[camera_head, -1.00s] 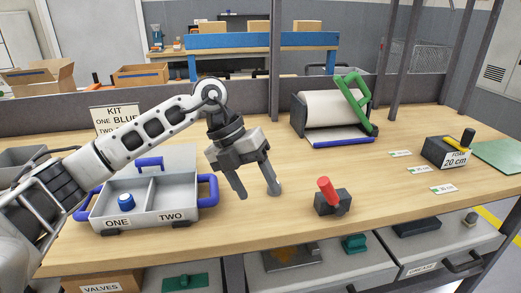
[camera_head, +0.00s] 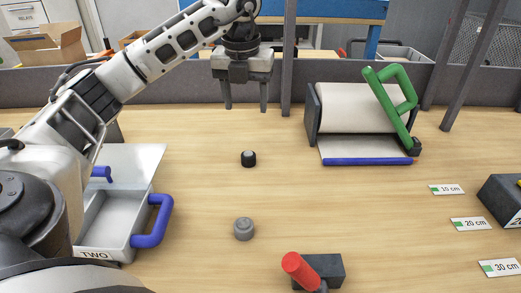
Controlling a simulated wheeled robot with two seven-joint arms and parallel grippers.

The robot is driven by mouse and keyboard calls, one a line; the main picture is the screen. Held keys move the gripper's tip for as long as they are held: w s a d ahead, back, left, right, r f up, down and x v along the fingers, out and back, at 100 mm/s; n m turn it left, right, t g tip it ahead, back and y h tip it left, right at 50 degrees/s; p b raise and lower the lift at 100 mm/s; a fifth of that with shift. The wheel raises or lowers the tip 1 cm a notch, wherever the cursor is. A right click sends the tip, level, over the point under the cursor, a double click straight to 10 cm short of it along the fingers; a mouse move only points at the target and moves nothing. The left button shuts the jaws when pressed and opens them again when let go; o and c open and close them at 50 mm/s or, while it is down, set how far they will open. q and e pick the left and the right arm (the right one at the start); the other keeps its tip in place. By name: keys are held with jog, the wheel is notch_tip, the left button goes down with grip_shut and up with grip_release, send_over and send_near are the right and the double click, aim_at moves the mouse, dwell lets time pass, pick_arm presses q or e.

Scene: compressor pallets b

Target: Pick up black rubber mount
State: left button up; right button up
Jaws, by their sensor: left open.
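A small black cylinder with a grey top, which looks like the black rubber mount (camera_head: 248,158), stands upright on the wooden table in the middle of the head view. A similar grey cylinder (camera_head: 244,229) stands apart from it, nearer to me. My left gripper (camera_head: 246,106) is open and empty, its two fingers pointing down. In the picture it hangs above and beyond the black mount, not touching it. My right gripper is not in view.
A grey tray with blue handles (camera_head: 117,232) is at left, partly hidden by my arm. A paper roll holder (camera_head: 352,108) with a green handle stands at back right. A red-handled tool on a dark block (camera_head: 328,268) is at front. Length labels (camera_head: 468,224) lie at right.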

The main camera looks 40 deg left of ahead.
pick_arm(q)
send_over(248, 154)
jog(key=f, duration=0.8)
jog(key=shift+s+d+f, duration=0.15)
jog(key=shift+s, duration=0.2)
jog(key=shift+w+f+p, duration=0.15)
jog(key=shift+f+p, duration=0.1)
jog(key=shift+f, duration=1.35)
jog(key=shift+w+f+p, duration=0.15)
jog(key=shift+f+p, duration=0.05)
jog(key=shift+f, duration=1.35)
jog(key=shift+c, duration=0.3)
jog(key=c, duration=1)
